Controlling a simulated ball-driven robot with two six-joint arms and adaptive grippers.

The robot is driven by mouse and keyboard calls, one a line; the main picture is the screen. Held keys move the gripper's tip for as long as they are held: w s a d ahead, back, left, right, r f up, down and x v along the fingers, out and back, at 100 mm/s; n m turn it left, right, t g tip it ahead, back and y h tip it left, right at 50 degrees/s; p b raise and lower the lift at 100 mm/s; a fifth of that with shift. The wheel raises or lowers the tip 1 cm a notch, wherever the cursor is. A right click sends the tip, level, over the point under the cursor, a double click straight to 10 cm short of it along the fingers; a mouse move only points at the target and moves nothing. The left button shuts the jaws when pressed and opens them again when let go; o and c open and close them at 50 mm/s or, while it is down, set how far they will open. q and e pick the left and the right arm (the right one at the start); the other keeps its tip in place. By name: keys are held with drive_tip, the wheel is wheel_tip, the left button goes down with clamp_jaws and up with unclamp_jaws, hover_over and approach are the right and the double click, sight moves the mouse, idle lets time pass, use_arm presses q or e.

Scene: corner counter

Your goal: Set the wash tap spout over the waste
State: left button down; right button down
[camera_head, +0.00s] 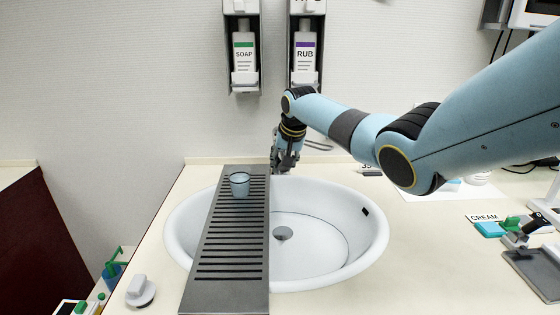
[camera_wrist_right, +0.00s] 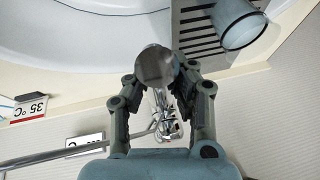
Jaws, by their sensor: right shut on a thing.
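My right gripper (camera_head: 285,163) is at the back rim of the white basin (camera_head: 375,235), reaching down behind it. In the right wrist view its fingers (camera_wrist_right: 160,78) are shut on a rounded grey metal piece (camera_wrist_right: 154,66), which looks like the wash tap spout. The chrome tap body (camera_wrist_right: 165,125) shows behind it between the fingers. A thin metal lever (camera_head: 318,146) sticks out to the right of the gripper. The waste (camera_head: 283,233) is a grey round piece in the basin floor, in front of the gripper. Most of the tap is hidden by my gripper. My left gripper is out of view.
A dark slatted rack (camera_head: 225,290) lies across the basin's left part, with a blue cup (camera_head: 239,185) on it. SOAP (camera_head: 244,55) and RUB (camera_head: 305,55) dispensers hang on the wall above. A small 35 °C sign (camera_wrist_right: 30,107) stands near the tap.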

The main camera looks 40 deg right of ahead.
drive_tip(key=c, duration=1.5)
unclamp_jaws()
drive_tip(key=shift+w+d+r, duration=0.1)
drive_tip(key=shift+d+r, duration=0.1)
drive_tip(key=shift+d, duration=0.05)
drive_tip(key=o, duration=0.4)
drive_tip(key=shift+f, duration=0.1)
drive_tip(key=shift+a, duration=0.1)
drive_tip(key=v, duration=1.2)
